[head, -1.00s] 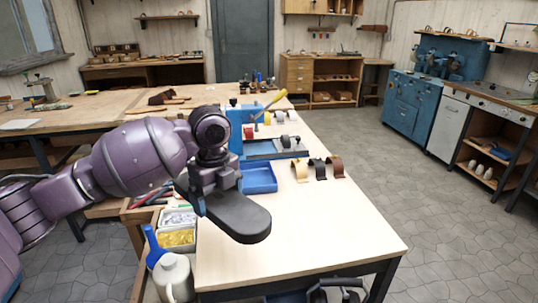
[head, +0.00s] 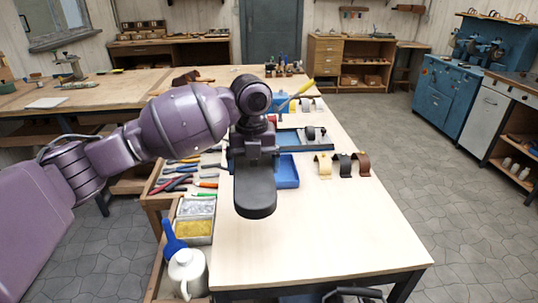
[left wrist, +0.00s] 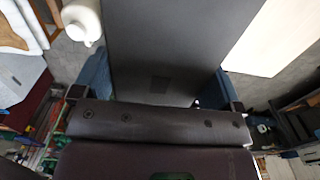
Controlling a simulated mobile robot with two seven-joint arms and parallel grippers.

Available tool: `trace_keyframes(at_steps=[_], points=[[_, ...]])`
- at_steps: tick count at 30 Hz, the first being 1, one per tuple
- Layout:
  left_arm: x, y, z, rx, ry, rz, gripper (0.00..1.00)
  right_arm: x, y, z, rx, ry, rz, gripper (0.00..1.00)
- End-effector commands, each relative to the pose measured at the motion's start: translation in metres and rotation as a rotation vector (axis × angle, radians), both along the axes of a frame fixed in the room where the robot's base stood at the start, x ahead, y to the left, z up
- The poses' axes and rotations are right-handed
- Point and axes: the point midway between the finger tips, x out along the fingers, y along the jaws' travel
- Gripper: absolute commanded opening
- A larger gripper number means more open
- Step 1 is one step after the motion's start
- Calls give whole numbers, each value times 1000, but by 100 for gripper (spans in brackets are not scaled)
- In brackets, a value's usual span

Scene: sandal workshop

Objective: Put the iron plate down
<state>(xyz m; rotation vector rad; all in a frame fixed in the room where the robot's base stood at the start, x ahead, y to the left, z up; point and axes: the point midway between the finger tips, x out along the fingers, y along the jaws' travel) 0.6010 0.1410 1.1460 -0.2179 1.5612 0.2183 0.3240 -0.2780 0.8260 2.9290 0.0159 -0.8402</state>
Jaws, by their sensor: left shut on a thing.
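The iron plate (head: 255,192) is a dark, flat, long piece with a rounded end pointing toward me. My left gripper (head: 255,152) is shut on its far end and holds it over the left part of the pale workbench (head: 340,225). I cannot tell how high it is above the top. In the left wrist view the plate (left wrist: 160,40) fills the middle, between the blue fingers of the left gripper (left wrist: 158,88). The plate and arm partly hide a blue tray (head: 287,172) behind them. My right gripper is not in view.
Three curved straps, tan (head: 323,166), black (head: 343,165) and brown (head: 362,164), stand on the bench behind right. A side shelf at left holds pliers, a yellow-filled bin (head: 194,228), a blue-handled tool (head: 172,238) and a white jug (head: 188,272). The bench's front right is bare.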

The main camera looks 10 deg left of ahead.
Motion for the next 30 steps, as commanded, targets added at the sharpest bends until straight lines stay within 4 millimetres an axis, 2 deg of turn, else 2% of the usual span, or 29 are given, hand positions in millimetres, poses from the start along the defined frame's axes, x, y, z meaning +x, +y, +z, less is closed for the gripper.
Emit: trace_keyframes(at_steps=[21,30], points=[[1,-1,-108,-5,-5,3,18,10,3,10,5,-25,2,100],[2,-1,-136,-5,-8,3,18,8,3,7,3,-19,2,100]])
